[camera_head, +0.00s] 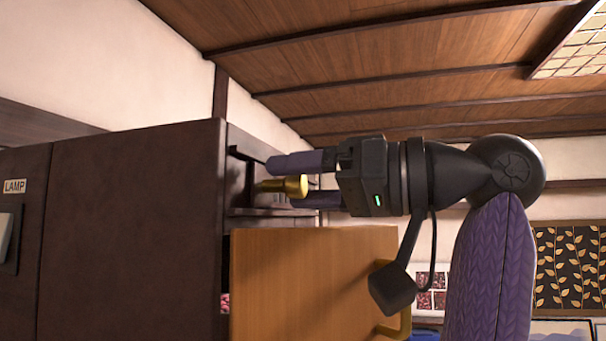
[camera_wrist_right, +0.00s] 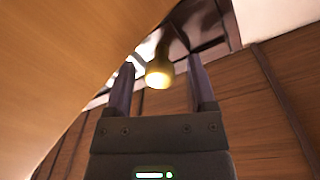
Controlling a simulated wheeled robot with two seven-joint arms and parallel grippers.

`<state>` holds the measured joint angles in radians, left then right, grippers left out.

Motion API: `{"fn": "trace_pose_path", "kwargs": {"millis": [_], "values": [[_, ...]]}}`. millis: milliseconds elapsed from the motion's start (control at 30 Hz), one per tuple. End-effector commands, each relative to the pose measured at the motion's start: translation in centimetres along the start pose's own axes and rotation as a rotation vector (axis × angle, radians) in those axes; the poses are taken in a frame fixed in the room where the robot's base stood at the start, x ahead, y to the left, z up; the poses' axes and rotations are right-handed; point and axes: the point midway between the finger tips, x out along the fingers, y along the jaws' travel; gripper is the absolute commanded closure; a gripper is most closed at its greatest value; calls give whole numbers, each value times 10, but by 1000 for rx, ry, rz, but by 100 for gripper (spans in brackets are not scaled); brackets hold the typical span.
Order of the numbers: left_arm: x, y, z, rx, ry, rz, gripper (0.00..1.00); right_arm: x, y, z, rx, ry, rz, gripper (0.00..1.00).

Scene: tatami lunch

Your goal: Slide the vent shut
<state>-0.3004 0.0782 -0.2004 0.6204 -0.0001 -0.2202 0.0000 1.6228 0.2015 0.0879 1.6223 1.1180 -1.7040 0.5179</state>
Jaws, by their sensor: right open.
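A brass knob (camera_head: 295,186) sticks out from the vent (camera_head: 265,212), a dark recessed fitting in the side face of the dark brown cabinet. My right gripper (camera_head: 283,184) is open, with one purple finger on each side of the knob. In the right wrist view the knob (camera_wrist_right: 159,75) shows between the two fingers (camera_wrist_right: 160,68), with visible gaps beside it. The fingers and the steep angle partly hide the vent, so how far open it stands is hard to tell. My left gripper is not in view.
An orange wooden panel (camera_head: 300,285) with a brass handle (camera_head: 392,331) stands out just below my right gripper in the head view. It also fills the left of the wrist view (camera_wrist_right: 60,50). The dark cabinet (camera_head: 135,230) bears a LAMP label (camera_head: 15,186).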

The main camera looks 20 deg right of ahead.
Motion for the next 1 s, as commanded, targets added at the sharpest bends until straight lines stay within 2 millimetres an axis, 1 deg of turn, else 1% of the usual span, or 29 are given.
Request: {"fn": "trace_pose_path", "kwargs": {"millis": [33,67,100,267,300,367,400,1000], "values": [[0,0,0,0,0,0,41,0,0,0,0,0,0,28],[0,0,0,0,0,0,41,0,0,0,0,0,0,32],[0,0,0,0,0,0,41,0,0,0,0,0,0,41],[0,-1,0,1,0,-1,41,0,0,0,0,0,0,75],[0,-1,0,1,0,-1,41,0,0,0,0,0,0,83],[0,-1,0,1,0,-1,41,0,0,0,0,0,0,96],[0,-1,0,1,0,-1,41,0,0,0,0,0,0,100],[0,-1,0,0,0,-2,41,0,0,0,1,-1,1,100]]}}
